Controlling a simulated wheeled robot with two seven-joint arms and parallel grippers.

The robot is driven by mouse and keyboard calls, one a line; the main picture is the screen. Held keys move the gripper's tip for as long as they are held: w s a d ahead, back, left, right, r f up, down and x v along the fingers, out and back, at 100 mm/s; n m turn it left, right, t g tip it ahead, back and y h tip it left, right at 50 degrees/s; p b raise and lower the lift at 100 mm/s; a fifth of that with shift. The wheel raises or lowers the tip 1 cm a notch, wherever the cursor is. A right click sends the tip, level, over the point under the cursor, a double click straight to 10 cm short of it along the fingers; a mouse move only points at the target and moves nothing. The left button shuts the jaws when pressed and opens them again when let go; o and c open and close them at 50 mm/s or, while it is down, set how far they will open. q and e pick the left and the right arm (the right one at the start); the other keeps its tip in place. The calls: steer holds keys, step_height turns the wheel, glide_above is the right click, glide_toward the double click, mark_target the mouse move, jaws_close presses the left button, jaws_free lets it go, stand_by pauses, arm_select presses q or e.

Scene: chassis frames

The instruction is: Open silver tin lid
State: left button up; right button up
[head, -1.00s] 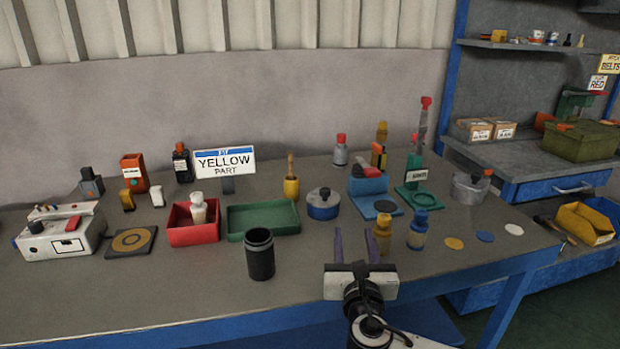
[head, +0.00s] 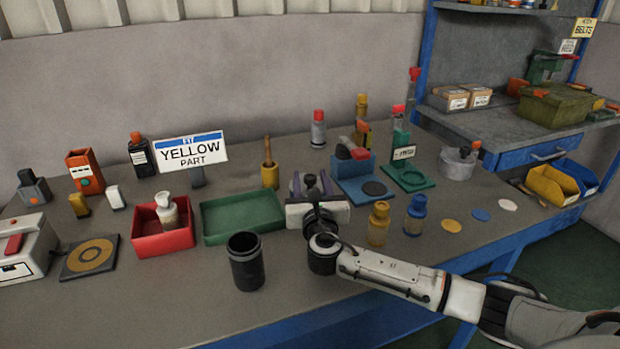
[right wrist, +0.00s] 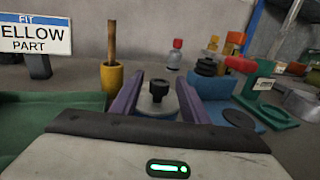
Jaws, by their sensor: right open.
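A small blue tin with a silver lid and a black knob stands on the bench. In the head view my right gripper (head: 311,184) mostly hides it, and only the dark knob (head: 310,181) shows clearly. In the right wrist view the silver lid (right wrist: 156,106) lies between the purple fingers of my right gripper (right wrist: 161,88). The fingers are open on either side of the knob, with no clear contact. A separate grey metal tin (head: 457,167) stands farther right, with an orange-and-black item at its top. My left gripper is out of view.
A green tray (head: 243,217) and a yellow pot (head: 270,177) are left of my right gripper. A black cup (head: 246,262) stands in front. Yellow (head: 379,224) and blue (head: 416,215) bottles stand to the right. The front left bench is clear.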

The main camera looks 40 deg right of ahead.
steer(key=shift+w+d, duration=0.2)
steer(key=shift+w, duration=0.25)
jaws_close()
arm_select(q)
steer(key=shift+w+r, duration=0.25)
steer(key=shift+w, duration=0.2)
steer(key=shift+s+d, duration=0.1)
arm_select(e)
steer(key=shift+w, duration=0.1)
